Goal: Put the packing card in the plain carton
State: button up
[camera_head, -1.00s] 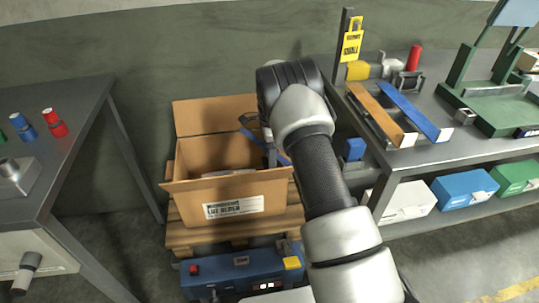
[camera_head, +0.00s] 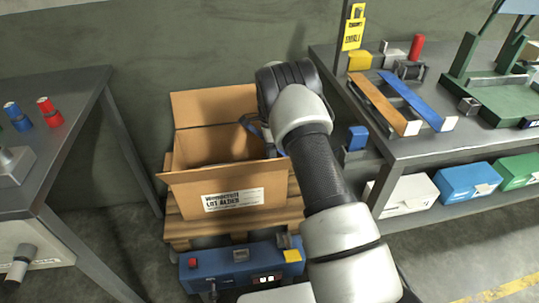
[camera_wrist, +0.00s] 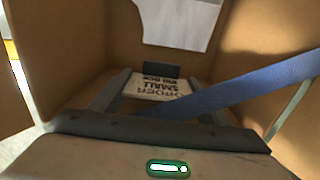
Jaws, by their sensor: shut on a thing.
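The packing card (camera_wrist: 160,86) is a pale card with dark print, including "ORDER" and "SMALL", upside down in the wrist view. My gripper (camera_wrist: 157,98) is shut on it; a blue band crosses the near part of the card. Brown carton walls surround them in the wrist view. The open brown carton (camera_head: 222,200) stands on a pallet in the head view, with a white label reading "LOT ALDER" on its front. My gripper is at the carton's right side there, its fingertips mostly hidden by my arm. The card cannot be made out in the head view.
A wooden pallet (camera_head: 184,232) bears the carton, with a blue control box (camera_head: 225,262) in front. A grey table (camera_head: 70,105) is at left. A workbench (camera_head: 420,148) at right bears orange and blue rails. A yellow tag (camera_head: 353,32) hangs on a post.

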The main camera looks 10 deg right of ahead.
jog(key=shift+f+b, duration=0.45)
jog(key=shift+f, duration=1.4)
jog(key=o, duration=1.1)
jog(key=shift+o, duration=0.2)
notch_tip(320, 180, up, 17)
jog(key=p, duration=0.4)
jog(key=shift+r, duration=0.15)
jog(key=shift+r, duration=0.1)
